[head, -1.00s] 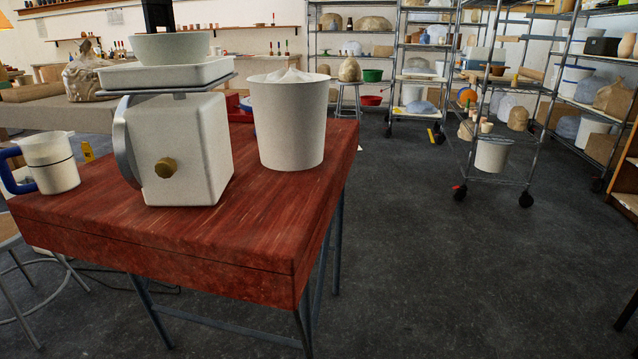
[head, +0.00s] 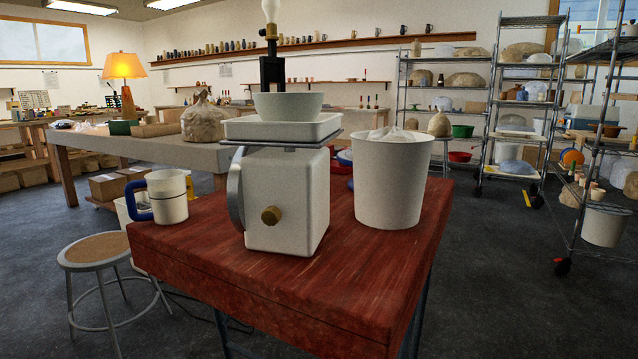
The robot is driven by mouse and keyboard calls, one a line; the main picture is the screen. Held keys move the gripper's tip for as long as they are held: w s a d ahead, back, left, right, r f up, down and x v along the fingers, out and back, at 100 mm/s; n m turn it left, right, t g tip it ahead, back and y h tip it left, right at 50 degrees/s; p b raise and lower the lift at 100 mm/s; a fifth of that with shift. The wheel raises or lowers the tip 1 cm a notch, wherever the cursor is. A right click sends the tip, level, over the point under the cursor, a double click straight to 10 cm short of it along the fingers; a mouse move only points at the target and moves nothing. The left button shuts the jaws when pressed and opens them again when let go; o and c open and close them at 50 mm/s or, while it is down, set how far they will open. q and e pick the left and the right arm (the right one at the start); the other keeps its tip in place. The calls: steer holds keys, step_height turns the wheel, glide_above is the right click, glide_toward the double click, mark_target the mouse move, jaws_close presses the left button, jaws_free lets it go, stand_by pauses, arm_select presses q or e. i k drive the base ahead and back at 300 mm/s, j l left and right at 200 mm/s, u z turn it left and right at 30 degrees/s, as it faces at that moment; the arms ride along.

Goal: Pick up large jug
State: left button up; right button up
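A large white jug (head: 168,198) with a blue handle on its left side stands upright at the left end of the red wooden table (head: 330,290). It has a dark band around its body. Neither of my grippers is in the head view, and nothing touches the jug.
A white scale (head: 288,200) with a tray and bowl stands right of the jug, and a white bucket (head: 390,180) right of that. A stool (head: 95,250) stands left of the table. Shelving racks line the right. Dark floor is clear at front right.

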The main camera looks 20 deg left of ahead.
mark_target(166, 189)
steer(key=i+j+z, duration=0.15)
steer(key=j, duration=2.4)
steer(key=k, duration=0.1)
